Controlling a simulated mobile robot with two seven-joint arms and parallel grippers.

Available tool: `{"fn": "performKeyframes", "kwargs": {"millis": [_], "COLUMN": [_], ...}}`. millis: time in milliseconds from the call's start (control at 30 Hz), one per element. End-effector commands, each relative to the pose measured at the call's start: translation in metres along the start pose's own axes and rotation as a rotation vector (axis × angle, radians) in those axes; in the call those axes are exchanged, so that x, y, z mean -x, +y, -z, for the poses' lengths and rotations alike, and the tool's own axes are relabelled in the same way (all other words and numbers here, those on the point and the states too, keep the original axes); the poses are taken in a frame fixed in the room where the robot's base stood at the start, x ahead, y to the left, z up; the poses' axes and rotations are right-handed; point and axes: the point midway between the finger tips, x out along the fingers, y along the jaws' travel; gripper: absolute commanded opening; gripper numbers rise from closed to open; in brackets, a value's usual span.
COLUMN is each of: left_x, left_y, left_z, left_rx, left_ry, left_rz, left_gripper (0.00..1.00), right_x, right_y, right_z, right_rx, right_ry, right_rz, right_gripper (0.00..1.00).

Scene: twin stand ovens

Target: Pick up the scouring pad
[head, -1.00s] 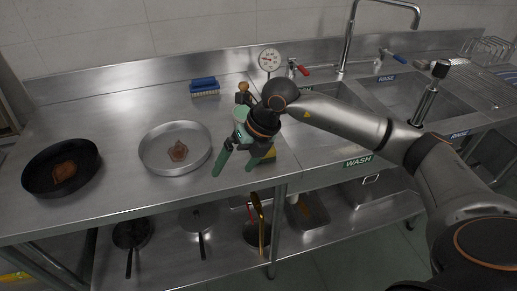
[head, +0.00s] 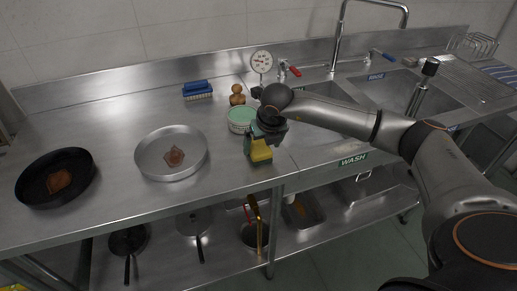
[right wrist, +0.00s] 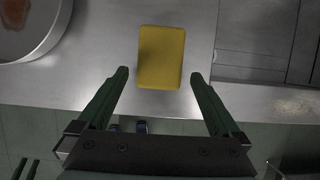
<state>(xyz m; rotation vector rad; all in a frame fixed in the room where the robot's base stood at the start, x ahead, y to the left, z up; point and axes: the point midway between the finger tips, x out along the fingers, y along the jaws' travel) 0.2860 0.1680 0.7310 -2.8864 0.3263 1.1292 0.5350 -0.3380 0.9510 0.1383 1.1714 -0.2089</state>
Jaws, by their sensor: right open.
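The scouring pad (head: 261,153) is a yellow block with some green showing, near the counter's front edge. In the right wrist view its flat yellow top (right wrist: 161,57) lies on the steel. My right gripper (head: 258,146) is directly at the pad and partly hides it in the head view. In the right wrist view its green fingers (right wrist: 160,75) are open, one to each side of the pad's near end, with gaps between. The pad is not gripped. My left gripper is not in view.
A green-topped tub (head: 241,118), a wooden-knobbed brush (head: 237,95) and a dial gauge (head: 261,63) stand behind my right gripper. A blue brush (head: 198,90) lies further back. A steel pan (head: 190,171) and a black pan (head: 30,193) with brown patches are at left. Sinks are at right.

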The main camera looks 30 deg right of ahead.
Motion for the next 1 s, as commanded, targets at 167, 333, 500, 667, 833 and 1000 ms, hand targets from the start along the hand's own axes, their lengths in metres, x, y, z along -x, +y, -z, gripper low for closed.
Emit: {"fn": "performKeyframes", "kwargs": {"millis": [167,333,500,667,833,1000], "left_x": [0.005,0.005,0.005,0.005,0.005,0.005], "left_y": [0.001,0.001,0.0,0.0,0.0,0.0], "left_z": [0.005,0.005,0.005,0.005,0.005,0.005], "left_rx": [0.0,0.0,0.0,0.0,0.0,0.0], "left_ry": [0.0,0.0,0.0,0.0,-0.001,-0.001], "left_rz": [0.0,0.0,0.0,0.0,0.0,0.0], "left_gripper": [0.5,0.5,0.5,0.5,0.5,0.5], "right_x": [-0.026,-0.036,-0.036,-0.036,-0.036,-0.036], "right_y": [0.001,0.0,0.0,0.0,0.0,0.0], "right_z": [0.001,0.001,0.001,0.001,0.001,0.001], "right_rx": [0.0,0.0,0.0,0.0,0.0,-0.001], "right_ry": [0.003,0.001,0.001,0.001,0.001,0.001], "right_rz": [-0.001,-0.001,-0.001,-0.001,-0.001,-0.001], "right_gripper": [1.0,1.0,1.0,0.83,0.64,0.45]}}
